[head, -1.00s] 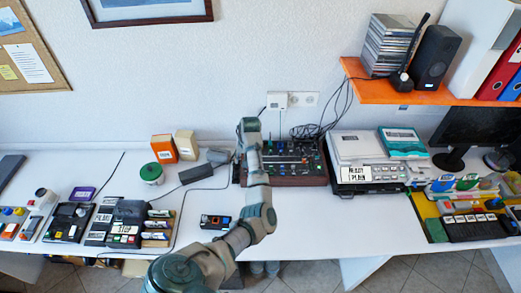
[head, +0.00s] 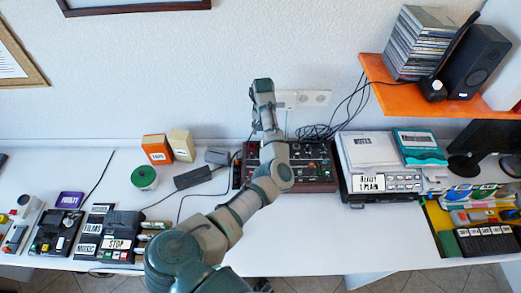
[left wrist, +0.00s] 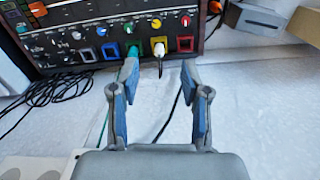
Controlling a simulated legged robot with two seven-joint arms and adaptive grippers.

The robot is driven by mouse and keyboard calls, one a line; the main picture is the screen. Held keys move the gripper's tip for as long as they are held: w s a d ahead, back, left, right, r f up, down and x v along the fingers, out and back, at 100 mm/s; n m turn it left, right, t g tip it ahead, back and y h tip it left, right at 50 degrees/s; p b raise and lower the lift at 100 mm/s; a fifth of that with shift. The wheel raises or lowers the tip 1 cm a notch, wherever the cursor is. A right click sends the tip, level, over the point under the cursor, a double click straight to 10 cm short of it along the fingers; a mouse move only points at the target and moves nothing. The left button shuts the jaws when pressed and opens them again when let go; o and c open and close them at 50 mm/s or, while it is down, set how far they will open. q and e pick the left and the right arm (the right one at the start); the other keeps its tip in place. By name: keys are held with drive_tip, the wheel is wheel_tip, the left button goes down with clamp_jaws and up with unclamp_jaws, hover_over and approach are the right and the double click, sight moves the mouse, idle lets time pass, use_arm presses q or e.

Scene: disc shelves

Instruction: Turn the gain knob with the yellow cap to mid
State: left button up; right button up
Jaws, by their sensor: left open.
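The gain knob with the yellow cap (left wrist: 156,23) sits in a row of coloured knobs on a dark mixer with wooden sides (head: 314,187). In the left wrist view it lies above a yellow-framed socket (left wrist: 158,42), between the green knob (left wrist: 130,27) and the red knob (left wrist: 183,19). I cannot tell its pointer setting. My left gripper (left wrist: 160,70) is open and empty, its fingertips apart and short of the sockets, roughly in line with the yellow knob. In the head view my left arm crosses the mixer's left part; its fingers do not show. My right gripper is not in view.
A white plug (left wrist: 160,52) with a dark cable is in the yellow socket; a green plug (left wrist: 133,53) is in the green one. Loose black cables (left wrist: 55,95) lie beside the mixer. A grey-white machine (head: 368,150) stands right of it, and an orange shelf (head: 410,92) hangs above right.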

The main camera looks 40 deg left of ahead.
use_arm(q)
wheel_tip(320, 180, down, 14)
drive_tip(key=shift+s+a+f+b, duration=0.15)
drive_tip(key=shift+b, duration=0.45)
drive_tip(key=shift+s+f, duration=0.15)
drive_tip(key=shift+f, duration=0.15)
drive_tip(key=shift+d+f, duration=0.15)
drive_tip(key=shift+d, duration=0.1)
drive_tip(key=shift+w+d, duration=0.2)
drive_tip(key=shift+d, duration=0.15)
drive_tip(key=shift+w+d+r, duration=0.15)
drive_tip(key=shift+d+r, duration=0.05)
drive_tip(key=shift+d, duration=0.35)
drive_tip(key=shift+r, duration=0.1)
drive_tip(key=c, duration=0.7)
drive_tip(key=shift+s+a, duration=0.2)
clamp_jaws()
drive_tip(key=shift+a, duration=0.2)
drive_tip(key=shift+d, duration=0.1)
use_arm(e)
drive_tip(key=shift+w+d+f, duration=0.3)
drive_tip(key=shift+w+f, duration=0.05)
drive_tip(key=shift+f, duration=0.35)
